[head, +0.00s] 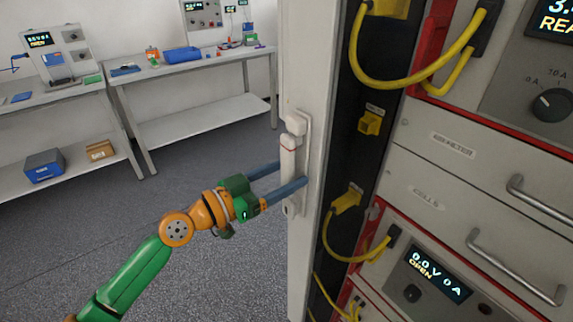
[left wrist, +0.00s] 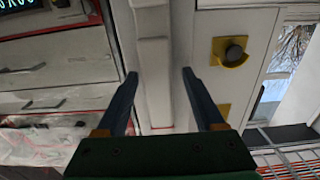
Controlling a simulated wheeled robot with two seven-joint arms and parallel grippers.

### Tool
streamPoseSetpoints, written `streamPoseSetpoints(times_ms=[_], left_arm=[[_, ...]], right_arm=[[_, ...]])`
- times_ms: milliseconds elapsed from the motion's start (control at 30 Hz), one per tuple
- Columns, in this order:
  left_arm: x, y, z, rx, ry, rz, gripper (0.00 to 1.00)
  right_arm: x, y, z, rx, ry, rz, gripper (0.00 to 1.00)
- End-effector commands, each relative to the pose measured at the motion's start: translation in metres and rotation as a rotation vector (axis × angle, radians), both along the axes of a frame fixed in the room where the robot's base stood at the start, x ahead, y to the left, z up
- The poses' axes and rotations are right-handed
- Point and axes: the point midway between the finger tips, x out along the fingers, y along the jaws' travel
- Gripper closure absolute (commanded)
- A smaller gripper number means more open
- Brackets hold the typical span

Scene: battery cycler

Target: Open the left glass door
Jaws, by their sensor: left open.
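A tall white door post (head: 312,80) stands upright in the middle of the head view, with a white vertical handle (head: 289,158) on its face. I cannot make out the glass itself, or tell how far the door stands open. My left gripper (head: 284,178) is at the handle, its two blue-grey fingers reaching to either side of it. In the left wrist view the white handle bar (left wrist: 154,70) runs between the spread fingers of the left gripper (left wrist: 160,75), with a gap on each side. The gripper is open. My right gripper is not in view.
To the right of the post is a rack of grey drawer units (head: 460,175) with metal handles and yellow cables (head: 415,80). Grey benches with a blue tray (head: 182,54) and a blue box (head: 44,166) stand at the back left. The floor (head: 120,230) between is clear.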

Motion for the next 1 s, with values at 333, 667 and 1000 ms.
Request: streamPoseSetpoints(times_ms=[333, 667, 1000], left_arm=[[0.0033, -0.0044, -0.0013, 0.001, 0.001, 0.001, 0.46], [0.0033, -0.0042, -0.0012, -0.001, 0.001, 0.002, 1.0], [0.0033, -0.0042, -0.0011, -0.001, 0.001, 0.002, 1.0]], right_arm=[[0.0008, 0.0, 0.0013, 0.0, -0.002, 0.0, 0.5], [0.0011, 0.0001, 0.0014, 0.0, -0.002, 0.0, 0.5], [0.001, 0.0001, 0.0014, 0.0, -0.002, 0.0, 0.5]])
